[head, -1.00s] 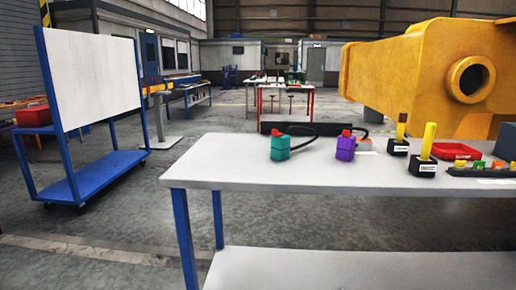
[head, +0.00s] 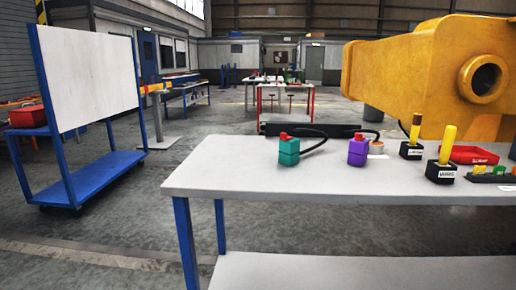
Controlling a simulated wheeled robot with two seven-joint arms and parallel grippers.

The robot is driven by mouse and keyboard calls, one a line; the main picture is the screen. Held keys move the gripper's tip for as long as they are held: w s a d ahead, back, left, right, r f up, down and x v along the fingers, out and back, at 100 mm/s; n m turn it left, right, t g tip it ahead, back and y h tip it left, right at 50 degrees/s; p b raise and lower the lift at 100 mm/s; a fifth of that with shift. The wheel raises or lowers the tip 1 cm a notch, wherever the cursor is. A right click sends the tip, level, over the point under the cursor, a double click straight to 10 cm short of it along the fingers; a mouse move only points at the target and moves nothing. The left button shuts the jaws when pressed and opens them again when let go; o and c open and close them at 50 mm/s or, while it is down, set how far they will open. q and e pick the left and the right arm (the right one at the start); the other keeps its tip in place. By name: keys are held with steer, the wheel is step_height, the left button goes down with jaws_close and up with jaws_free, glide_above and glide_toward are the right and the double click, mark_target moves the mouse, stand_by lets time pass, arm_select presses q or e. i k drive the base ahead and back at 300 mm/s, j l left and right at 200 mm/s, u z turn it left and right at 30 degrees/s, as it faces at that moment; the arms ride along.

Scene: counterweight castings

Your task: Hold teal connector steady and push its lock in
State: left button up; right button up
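The teal connector (head: 288,152) stands upright on the white table (head: 240,178), left of the purple connector. A red lock (head: 284,136) sits on its top and sticks up above the teal body. A black cable runs from its right side toward the back. Neither of my grippers is in the head view, so nothing touches the connector.
A purple connector (head: 358,151) with a red top, black holders with yellow handles (head: 443,161) and a red tray (head: 470,154) stand to the right. The table's left part is clear. A blue cart (head: 100,175) stands at left; a yellow casting (head: 420,75) is behind.

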mark_target(283, 137)
steer(key=i+j, duration=0.9)
